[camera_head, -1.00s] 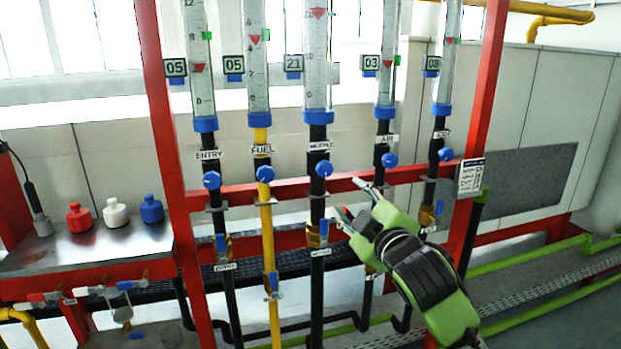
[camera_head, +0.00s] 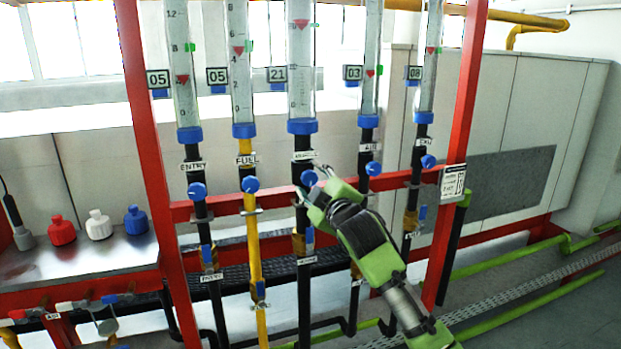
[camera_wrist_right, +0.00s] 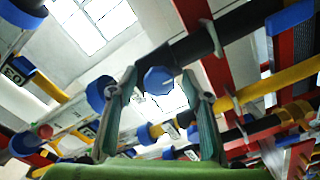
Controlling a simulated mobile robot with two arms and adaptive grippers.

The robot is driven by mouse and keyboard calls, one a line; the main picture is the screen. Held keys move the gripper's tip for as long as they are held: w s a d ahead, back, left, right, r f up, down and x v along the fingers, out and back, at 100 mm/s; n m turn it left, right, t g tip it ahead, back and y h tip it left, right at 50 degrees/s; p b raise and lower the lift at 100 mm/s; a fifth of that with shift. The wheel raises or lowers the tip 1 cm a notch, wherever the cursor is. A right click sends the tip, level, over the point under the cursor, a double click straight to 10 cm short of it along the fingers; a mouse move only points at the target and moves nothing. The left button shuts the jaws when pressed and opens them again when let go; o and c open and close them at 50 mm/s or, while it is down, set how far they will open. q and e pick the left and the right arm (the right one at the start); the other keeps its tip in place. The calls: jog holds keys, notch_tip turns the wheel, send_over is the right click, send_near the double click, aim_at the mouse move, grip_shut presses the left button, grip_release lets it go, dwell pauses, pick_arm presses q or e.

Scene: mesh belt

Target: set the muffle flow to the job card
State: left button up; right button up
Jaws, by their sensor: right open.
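The muffle flowmeter tube (camera_head: 301,60) stands in the middle of the red frame, with a red float mark high in it and a digital plate (camera_head: 278,75) reading 21. Its blue knob (camera_head: 309,178) sits on the black pipe below the tube. My right gripper (camera_head: 310,180) is at this knob, partly covering the pipe behind it. In the right wrist view a blue knob (camera_wrist_right: 158,80) lies between the two open fingers, with no clear contact. The job card (camera_head: 453,181) hangs on the right red post; its text is too small to read. My left gripper is not in view.
Other flowmeters stand on both sides, with an entry knob (camera_head: 197,190), fuel knob (camera_head: 250,184) and air knob (camera_head: 373,168) close by. A steel bench (camera_head: 90,256) at left holds red, white and blue bottles. Green pipes (camera_head: 505,257) run low at right.

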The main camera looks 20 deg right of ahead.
jog(key=shift+w, duration=0.4)
jog(key=c, duration=1.1)
jog(key=m+p, duration=0.2)
jog(key=m, duration=0.2)
jog(key=shift+a+r+p, duration=0.1)
jog(key=shift+p, duration=0.25)
jog(key=m+p, duration=0.2)
jog(key=m, duration=0.3)
jog(key=shift+p, duration=0.3)
